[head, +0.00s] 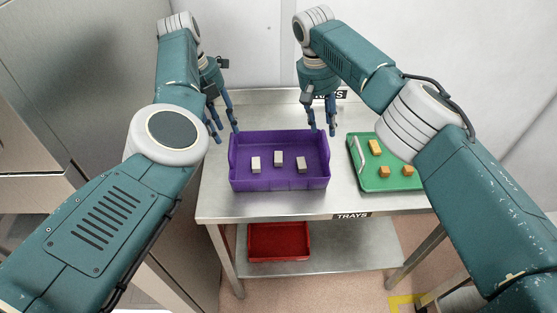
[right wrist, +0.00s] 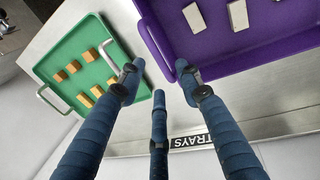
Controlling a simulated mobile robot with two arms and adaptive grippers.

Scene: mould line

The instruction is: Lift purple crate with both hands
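The purple crate (head: 279,183) stands on the metal table and holds three pale blocks (head: 278,157). My left gripper (head: 225,134) is at the crate's back left corner, with its blue fingers spread and nothing between them. My right gripper (head: 322,131) is at the back right corner, its fingers spread and empty. In the right wrist view the right gripper (right wrist: 159,80) has one fingertip by the rim of the purple crate (right wrist: 262,62) and another over the edge of the green tray. Whether any finger touches the crate I cannot tell.
A green tray (head: 384,184) with several orange blocks and metal handles stands close right of the crate. A red tray (head: 279,241) lies on the lower shelf. The metal table (head: 270,206) is bare along its front edge. A grey cabinet (head: 70,60) is at the left.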

